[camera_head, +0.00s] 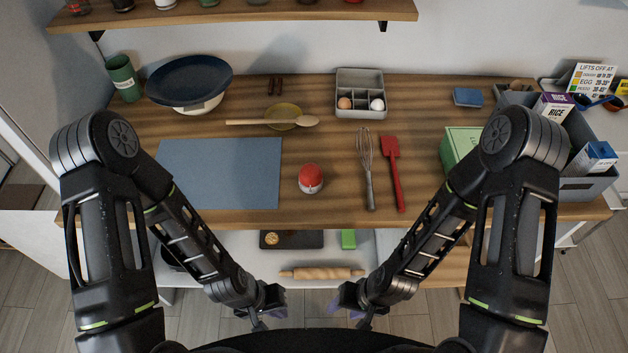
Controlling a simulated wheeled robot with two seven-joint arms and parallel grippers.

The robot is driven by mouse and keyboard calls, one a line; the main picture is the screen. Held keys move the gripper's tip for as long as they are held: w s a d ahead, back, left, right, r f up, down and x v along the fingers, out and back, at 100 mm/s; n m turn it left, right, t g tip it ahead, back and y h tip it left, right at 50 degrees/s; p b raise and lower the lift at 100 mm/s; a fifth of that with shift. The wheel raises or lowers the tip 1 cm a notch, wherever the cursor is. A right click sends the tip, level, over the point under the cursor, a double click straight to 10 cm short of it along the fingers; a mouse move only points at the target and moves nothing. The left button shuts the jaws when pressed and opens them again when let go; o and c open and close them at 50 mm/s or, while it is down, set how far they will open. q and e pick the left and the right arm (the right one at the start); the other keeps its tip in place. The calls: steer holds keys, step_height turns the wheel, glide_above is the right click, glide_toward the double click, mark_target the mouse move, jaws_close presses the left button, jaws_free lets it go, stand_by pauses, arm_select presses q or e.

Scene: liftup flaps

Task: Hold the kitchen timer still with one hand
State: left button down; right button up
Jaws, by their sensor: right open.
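The kitchen timer (311,179), round with a red top and a pale lower part, stands on the wooden worktop (330,215) near its front edge, just right of the blue-grey mat. Nothing touches it. My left gripper (262,312) is low in front of the worktop, below and left of the timer. Its fingers are small and partly hidden, so I cannot tell its opening. My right gripper (350,303) is low in front too, below and right of the timer. It is open, with nothing seen in it.
The blue-grey mat (220,172) lies left of the timer. A whisk (368,170) and a red spatula (392,172) lie to its right. A wooden spoon (270,121) lies behind. A lower shelf holds a rolling pin (322,273). A grey bin (577,188) stands at right.

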steer(key=o, duration=0.7)
steer(key=w+a+r+m+t, duration=0.4)
steer(key=w+a+r+m, duration=0.1)
steer(key=w+a, duration=0.3)
steer(key=shift+w+a+r+y, duration=0.3)
steer(key=shift+a+r+y, duration=0.15)
steer(key=shift+r, duration=0.35)
steer(key=w+a+r+m+t, duration=0.4)
steer(key=a+r+m+t, duration=0.25)
steer(key=r, duration=0.55)
steer(key=n+t+h, duration=0.3)
steer(key=n, duration=1.2)
glide_toward(311, 178)
steer(key=shift+w+d+f+g+y, duration=0.15)
steer(key=shift+w+f, duration=0.05)
steer(key=shift+f, duration=0.35)
steer(key=shift+w+d+f+g+y, duration=0.1)
steer(key=shift+w+d+f, duration=0.05)
steer(key=shift+f, duration=0.35)
steer(key=shift+w+f, duration=0.1)
steer(key=x, duration=1.2)
